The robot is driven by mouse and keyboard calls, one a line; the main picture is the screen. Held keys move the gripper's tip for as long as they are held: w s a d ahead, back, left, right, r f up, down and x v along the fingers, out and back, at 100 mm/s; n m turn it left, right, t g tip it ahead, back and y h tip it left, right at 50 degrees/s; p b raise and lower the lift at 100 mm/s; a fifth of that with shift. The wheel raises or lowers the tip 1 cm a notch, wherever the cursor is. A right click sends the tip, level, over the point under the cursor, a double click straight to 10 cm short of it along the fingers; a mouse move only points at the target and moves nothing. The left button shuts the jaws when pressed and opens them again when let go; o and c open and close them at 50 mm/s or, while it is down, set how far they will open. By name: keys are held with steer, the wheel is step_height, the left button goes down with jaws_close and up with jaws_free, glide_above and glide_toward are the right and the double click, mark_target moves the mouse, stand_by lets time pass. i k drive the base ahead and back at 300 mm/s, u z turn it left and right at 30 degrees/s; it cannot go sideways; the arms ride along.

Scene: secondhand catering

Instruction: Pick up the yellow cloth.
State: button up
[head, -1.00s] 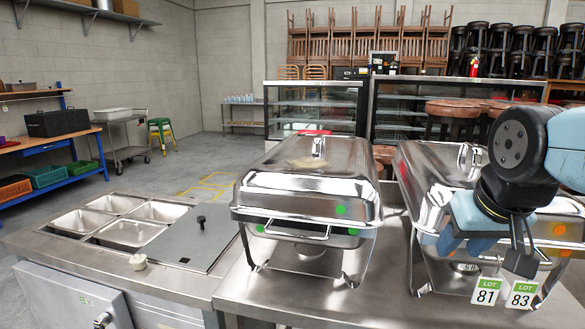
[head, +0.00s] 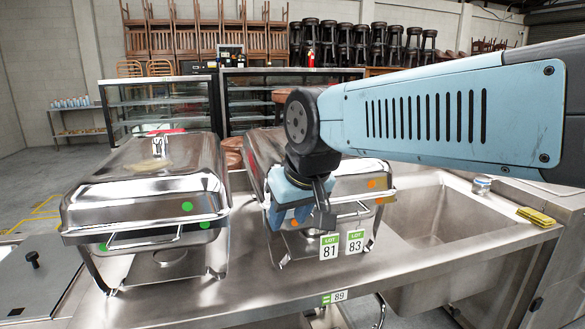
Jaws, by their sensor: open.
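A small folded yellow item, which looks like the yellow cloth (head: 537,216), lies on the right rim of the steel sink in the head view. My gripper (head: 303,218) hangs in the middle of the picture, in front of the right-hand chafing dish, well to the left of the yellow cloth. It is open, and nothing shows between its fingers. My forearm stretches across the upper right, above the sink.
Two steel chafing dishes, one at left (head: 150,200) and one partly behind my gripper (head: 350,185), stand on the steel counter (head: 200,300). Lot cards (head: 342,245) stand near the gripper. The sink basin (head: 440,215) looks empty. Glass display cabinets (head: 165,105) stand behind.

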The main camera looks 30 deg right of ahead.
mark_target(542, 221)
steer(key=u, duration=0.65)
steer(key=i, duration=0.15)
steer(key=z, duration=2.75)
steer(key=k, duration=0.8)
steer(key=z, duration=0.4)
steer(key=i, duration=1.35)
steer(key=u, duration=0.05)
